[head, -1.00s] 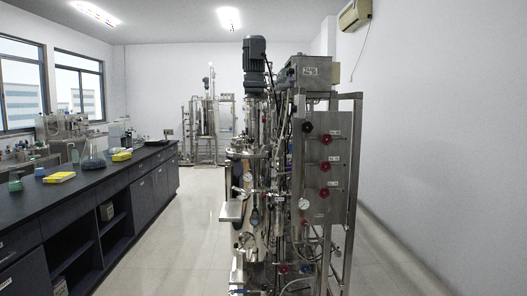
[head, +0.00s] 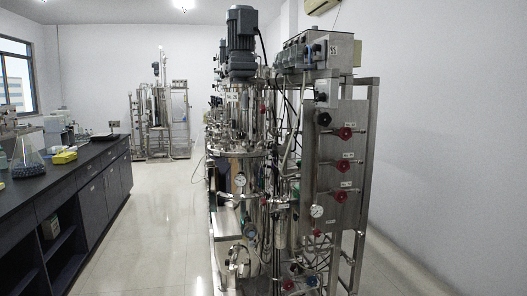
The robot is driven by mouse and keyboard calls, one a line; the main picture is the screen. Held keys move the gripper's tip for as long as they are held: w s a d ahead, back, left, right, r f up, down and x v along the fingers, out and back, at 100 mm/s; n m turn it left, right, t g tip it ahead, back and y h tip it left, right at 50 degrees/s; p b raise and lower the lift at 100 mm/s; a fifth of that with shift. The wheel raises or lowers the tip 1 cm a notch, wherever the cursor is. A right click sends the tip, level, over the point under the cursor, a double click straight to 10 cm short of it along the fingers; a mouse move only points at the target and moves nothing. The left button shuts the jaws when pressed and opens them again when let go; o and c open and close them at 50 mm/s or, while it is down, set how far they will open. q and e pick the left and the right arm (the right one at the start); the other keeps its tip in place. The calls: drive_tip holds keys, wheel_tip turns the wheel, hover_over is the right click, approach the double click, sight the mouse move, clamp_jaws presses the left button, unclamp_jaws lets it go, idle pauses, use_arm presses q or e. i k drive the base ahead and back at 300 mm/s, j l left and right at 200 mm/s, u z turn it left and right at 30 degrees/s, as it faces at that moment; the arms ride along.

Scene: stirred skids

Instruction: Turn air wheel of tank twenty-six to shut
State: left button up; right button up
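A steel tank skid (head: 245,125) with a grey motor on top stands ahead of me, right of the middle. On its right side is an upright steel panel (head: 333,215) with three red handwheels in a column: an upper one (head: 346,132), a middle one (head: 341,166) and a lower one (head: 340,196). A black handwheel (head: 323,118) sits at the panel's upper left. Small labels sit beside the wheels, too small to read, so I cannot tell which tank or line each belongs to. Neither of my grippers is in view.
A long dark lab bench (head: 85,165) with glassware and yellow boxes runs along the left. Clear tiled floor (head: 165,225) lies between bench and skid. Another steel skid (head: 158,125) stands at the back. A white wall is close on the right.

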sight(273, 154)
drive_tip(key=i+l, duration=0.25)
drive_tip(key=i, duration=0.15)
drive_tip(key=i+l, duration=0.2)
drive_tip(key=i, duration=0.2)
drive_tip(key=i+l, duration=0.25)
drive_tip(key=i, duration=0.2)
drive_tip(key=i+l, duration=0.2)
drive_tip(key=i, duration=0.2)
